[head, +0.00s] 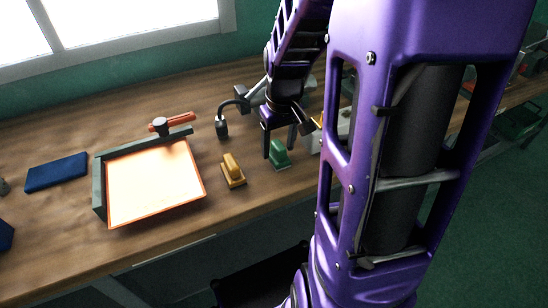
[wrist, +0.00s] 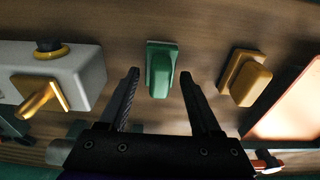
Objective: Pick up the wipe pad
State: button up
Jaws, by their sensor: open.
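A green pad-like block with a raised grip (head: 280,157) stands on the wooden bench, and it also shows in the wrist view (wrist: 161,72). A similar yellow block (head: 233,171) stands to its left in the head view and to its right in the wrist view (wrist: 245,78). A flat dark blue pad (head: 57,172) lies at the far left. I cannot tell for sure which of these is the wipe pad. My gripper (head: 279,140) is open and empty above the green block. In the wrist view its fingers (wrist: 160,76) point toward the block, one on each side.
A tray with a glowing panel and orange rim (head: 155,182) stands left of the yellow block. An orange-handled tool (head: 172,123) lies at its back edge. A grey box with a yellow lever (wrist: 85,78) stands beside the green block. The bench's front edge is close.

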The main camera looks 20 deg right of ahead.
aim_at(278, 145)
jog(key=shift+c, duration=0.3)
grip_shut()
dwell(0.3)
notch_tip(278, 145, up, 10)
jog(key=shift+r+p, duration=0.1)
jog(key=shift+p, duration=1.15)
